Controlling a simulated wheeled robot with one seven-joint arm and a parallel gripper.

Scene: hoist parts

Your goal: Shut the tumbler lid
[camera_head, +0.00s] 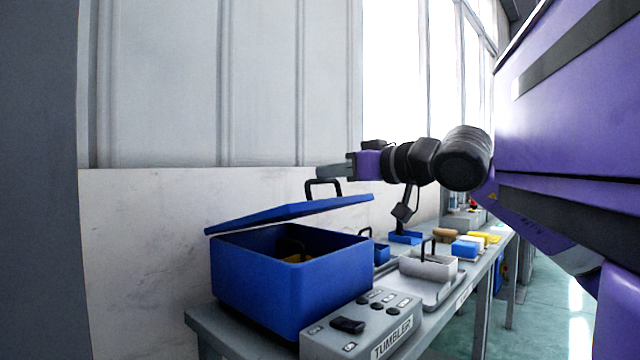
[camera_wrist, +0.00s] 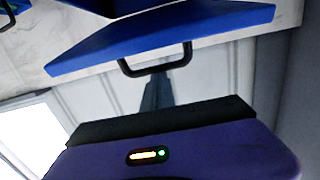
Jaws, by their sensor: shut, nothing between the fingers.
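The tumbler is a blue box (camera_head: 290,275) on the bench, with a grey control panel (camera_head: 362,322) marked TUMBLER in front of it. Its blue lid (camera_head: 285,213) is tilted, raised above the open box, and carries a black handle (camera_head: 323,187). Something yellow and a dark handle show inside the box. My gripper (camera_head: 326,172) is shut and empty, just above the lid beside the handle. In the wrist view the lid (camera_wrist: 165,38) and its handle (camera_wrist: 155,68) are at the top, with my gripper (camera_wrist: 155,88) close to the handle; whether they touch I cannot tell.
Right of the tumbler on the bench stand a grey tray (camera_head: 440,290), a pale box with a handle (camera_head: 428,267), and small blue containers (camera_head: 466,249). A pale wall (camera_head: 140,250) runs behind. My arm reaches in from the right above the bench.

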